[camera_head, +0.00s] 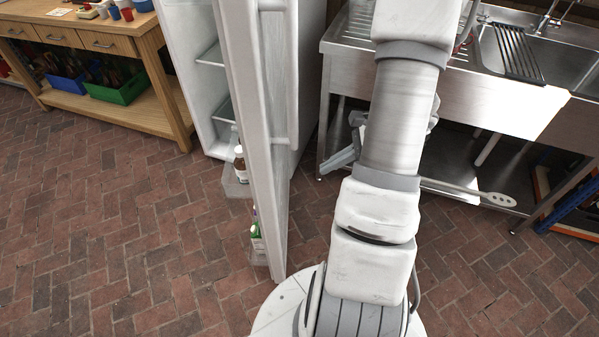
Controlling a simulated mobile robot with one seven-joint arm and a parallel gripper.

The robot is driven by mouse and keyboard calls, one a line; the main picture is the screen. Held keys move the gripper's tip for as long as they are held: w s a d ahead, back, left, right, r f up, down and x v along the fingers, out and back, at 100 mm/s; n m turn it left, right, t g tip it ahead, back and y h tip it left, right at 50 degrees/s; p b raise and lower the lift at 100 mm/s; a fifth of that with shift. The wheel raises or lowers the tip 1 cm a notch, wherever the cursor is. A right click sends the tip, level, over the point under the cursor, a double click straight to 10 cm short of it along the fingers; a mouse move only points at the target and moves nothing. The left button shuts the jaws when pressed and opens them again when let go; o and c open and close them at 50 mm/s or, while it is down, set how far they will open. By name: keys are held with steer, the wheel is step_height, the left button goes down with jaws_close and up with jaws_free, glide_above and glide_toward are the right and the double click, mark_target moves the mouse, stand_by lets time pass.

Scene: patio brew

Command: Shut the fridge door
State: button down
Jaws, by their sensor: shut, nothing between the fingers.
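The white fridge (183,60) stands at the back, left of centre, with shelves showing inside. Its door (262,140) is wide open and points toward me, seen nearly edge-on. The door's inner side faces left and carries bins with bottles (257,238). My gripper (338,163) is to the right of the door, on its outer side, with a visible gap between them in the picture. It is shut and empty, and is partly hidden behind my own arm.
A wooden workbench (150,60) with a green crate (118,90) is at the left. The brick floor left of the door is clear.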

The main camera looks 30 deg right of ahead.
steer(key=b, duration=0.2)
glide_toward(275, 188)
step_height(275, 188, down, 3)
steer(key=a, duration=0.1)
steer(key=w+a, duration=0.1)
steer(key=shift+w+a+f, duration=0.2)
steer(key=shift+a+f, duration=0.1)
steer(key=shift+f, duration=0.1)
steer(key=shift+w+a, duration=0.3)
steer(key=shift+a, duration=0.15)
